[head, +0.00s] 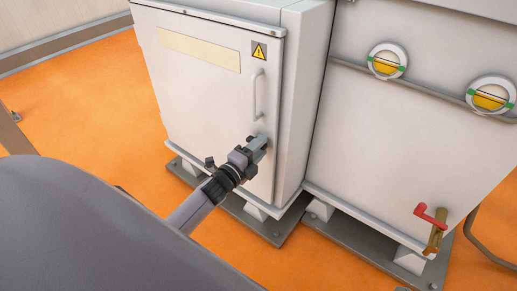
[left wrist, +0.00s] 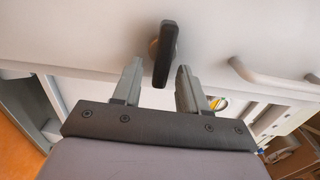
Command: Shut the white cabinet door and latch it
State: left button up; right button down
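The white cabinet door (head: 200,85) looks flush or nearly flush with its cabinet; I cannot tell whether a small gap remains. A black latch handle (left wrist: 165,50) on a round base shows in the left wrist view, with its long axis running toward my gripper. My left gripper (head: 262,143) is at the door's lower right, below the pale grab handle (head: 257,95). In the left wrist view its two fingers (left wrist: 160,70) are apart, one on each side of the latch's near end; contact is not clear. In the head view the gripper hides the latch. My right gripper is not in view.
A warning sign (head: 259,50) and a yellowish label (head: 198,48) are on the door. To the right stands a white tank (head: 400,140) with two round sight glasses and a red-handled valve (head: 432,218). Orange floor (head: 95,110) is clear to the left.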

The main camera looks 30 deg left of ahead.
pick_arm(q)
jog(key=s+p, duration=0.2)
jog(key=s, duration=0.5)
jog(key=shift+a, duration=0.25)
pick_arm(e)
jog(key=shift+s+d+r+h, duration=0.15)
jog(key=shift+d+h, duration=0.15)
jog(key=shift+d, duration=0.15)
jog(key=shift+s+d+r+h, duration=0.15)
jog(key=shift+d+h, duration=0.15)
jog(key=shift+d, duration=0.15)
